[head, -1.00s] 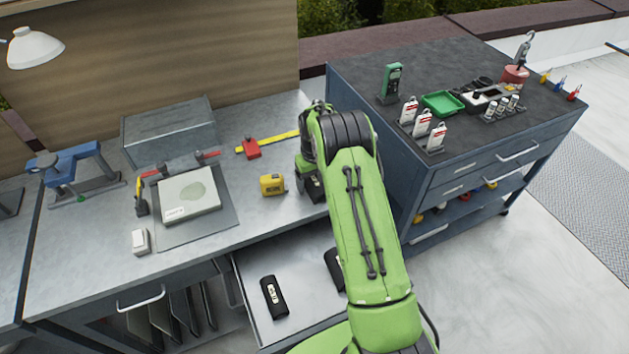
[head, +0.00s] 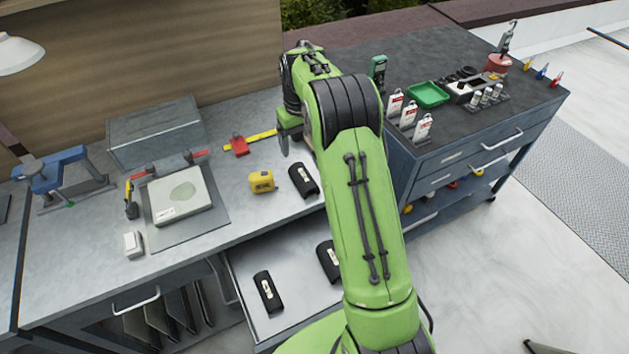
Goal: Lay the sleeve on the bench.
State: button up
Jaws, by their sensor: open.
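A black sleeve (head: 304,180) with a pale label lies flat on the grey bench (head: 240,215), right of the yellow tape measure. Two similar black sleeves are in the open drawer below: one at its left (head: 268,292), and one (head: 328,260) partly hidden by my arm. My gripper (head: 286,145) is above the bench, behind the sleeve and apart from it. It is open and empty; my arm hides part of it.
The yellow tape measure (head: 261,181) is just left of the sleeve. A red and yellow tool (head: 238,145) lies behind it. A pale flat device (head: 180,197) sits on a dark mat. The open drawer (head: 300,290) juts out below the bench. A dark tool cabinet (head: 450,125) stands at the right.

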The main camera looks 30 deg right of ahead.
jog(key=s+a+r+t, duration=0.1)
jog(key=s+a+r, duration=0.3)
jog(key=s+r, duration=0.4)
jog(key=s+a+r+t, duration=0.2)
jog(key=s+a+r, duration=0.1)
jog(key=s+r, duration=0.4)
jog(key=s+a+f+t, duration=0.2)
jog(key=s+a, duration=0.1)
jog(key=s, duration=1.4)
jog(key=shift+s+a, duration=0.15)
jog(key=shift+s, duration=0.25)
jog(key=shift+s, duration=0.1)
